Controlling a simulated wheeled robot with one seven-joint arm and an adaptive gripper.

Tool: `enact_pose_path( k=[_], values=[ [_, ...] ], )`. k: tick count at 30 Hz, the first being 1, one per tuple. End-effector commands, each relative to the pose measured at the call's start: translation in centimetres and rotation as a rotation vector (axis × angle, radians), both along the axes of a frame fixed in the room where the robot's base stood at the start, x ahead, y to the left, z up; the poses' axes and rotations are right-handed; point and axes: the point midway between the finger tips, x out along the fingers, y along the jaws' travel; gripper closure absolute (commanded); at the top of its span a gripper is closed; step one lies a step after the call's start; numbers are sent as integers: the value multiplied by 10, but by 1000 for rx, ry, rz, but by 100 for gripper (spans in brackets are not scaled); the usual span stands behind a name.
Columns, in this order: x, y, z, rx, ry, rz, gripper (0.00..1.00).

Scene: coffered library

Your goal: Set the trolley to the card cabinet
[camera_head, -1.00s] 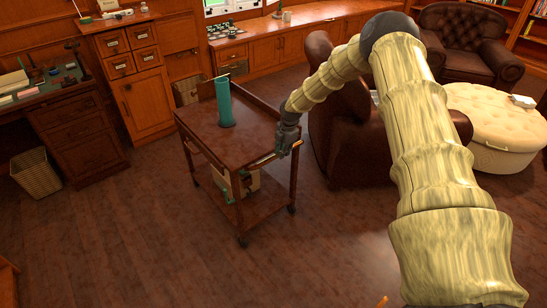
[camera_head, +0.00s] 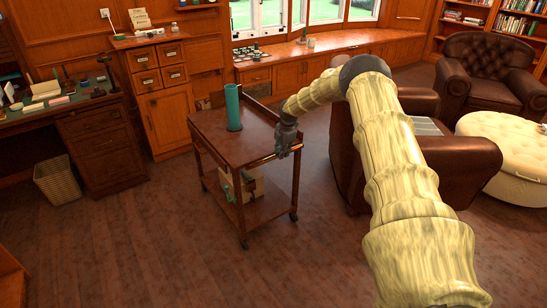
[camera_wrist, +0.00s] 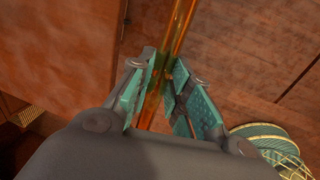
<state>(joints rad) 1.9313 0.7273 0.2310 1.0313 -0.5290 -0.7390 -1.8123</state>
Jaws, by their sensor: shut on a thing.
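The trolley (camera_head: 262,146) is a dark wooden two-shelf cart on casters, standing upright on the floor in the middle of the head view. A green cylinder (camera_head: 233,107) stands on its top, and a pale box (camera_head: 257,186) is on its lower shelf. My gripper (camera_head: 284,152) is at the trolley's right end. In the wrist view, its teal-padded fingers (camera_wrist: 168,88) are shut around a shiny brass-coloured rail (camera_wrist: 181,35), the trolley's handle. The card cabinet (camera_head: 168,112), wooden with small labelled drawers, stands behind and left of the trolley, apparently close to its far left corner.
A desk (camera_head: 100,140) with a wicker basket (camera_head: 57,178) is at left. A brown armchair (camera_head: 350,150) stands just right of the trolley, with a cream ottoman (camera_head: 500,150) beyond. Low window cupboards (camera_head: 290,70) line the back. The front floor is clear.

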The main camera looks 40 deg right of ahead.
Motion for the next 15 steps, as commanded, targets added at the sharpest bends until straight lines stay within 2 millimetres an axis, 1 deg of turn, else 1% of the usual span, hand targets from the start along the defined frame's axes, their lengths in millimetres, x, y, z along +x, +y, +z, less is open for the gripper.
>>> enact_pose_path(
  k=[1, 5, 15],
  values=[
    [0, -5, 0, -1, -2, -5, 100],
    [0, -10, 1, -1, -3, -11, 100],
    [2, -11, 3, -2, -8, -13, 100]
  ],
)
